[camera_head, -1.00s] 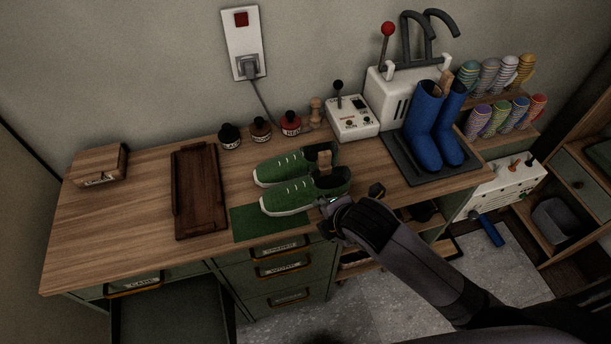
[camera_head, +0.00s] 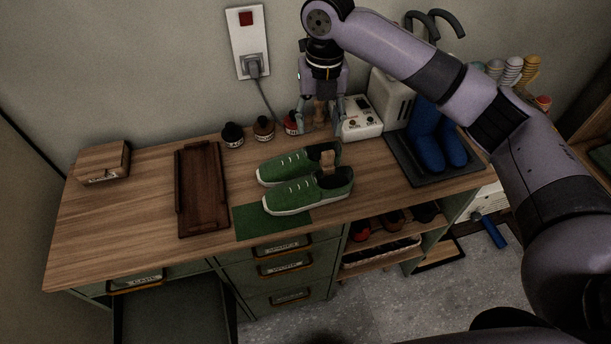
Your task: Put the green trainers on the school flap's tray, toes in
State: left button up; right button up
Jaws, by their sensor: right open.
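The pair of green trainers stands side by side on the bench, toes to the left: the rear trainer (camera_head: 284,168) and the front trainer (camera_head: 312,190). A wooden piece (camera_head: 328,159) shows at the rear trainer's heel. The front one partly overlaps a green mat (camera_head: 262,222). My right gripper (camera_head: 320,129) is open, fingers down, behind the trainers around or just in front of a small wooden peg-like thing (camera_head: 320,110). It does not hold the trainers. A dark wooden tray (camera_head: 201,188) lies left of them. I cannot identify a school flap. My left gripper is not in view.
Several small bottles (camera_head: 263,129) and a white switch box (camera_head: 361,119) stand along the back. Blue boots (camera_head: 427,140) on a dark mat are partly hidden by my right arm. A wooden box (camera_head: 103,161) sits at far left. The bench's front left is clear.

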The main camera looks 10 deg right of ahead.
notch_tip(320, 180, up, 5)
jog(key=n, duration=0.2)
send_over(328, 152)
jog(key=f+p, duration=0.1)
jog(key=f, duration=0.3)
jog(key=f+p, duration=0.1)
jog(key=f, duration=0.2)
jog(key=f+p, duration=0.1)
jog(key=f, duration=0.3)
jog(key=shift+w+d+f, duration=0.15)
jog(key=shift+w+f, duration=0.1)
jog(key=shift+f, duration=0.1)
jog(key=shift+s+f+p, duration=0.15)
jog(key=shift+f+p, duration=0.4)
jog(key=shift+p, duration=0.15)
jog(key=f, duration=0.1)
jog(key=f+p, duration=0.1)
jog(key=f, duration=0.1)
jog(key=shift+s+f, duration=0.2)
jog(key=shift+f, duration=0.1)
jog(key=shift+w+f, duration=0.1)
jog(key=shift+f, duration=0.25)
jog(key=shift+c, duration=0.4)
grip_shut()
jog(key=shift+r, duration=0.1)
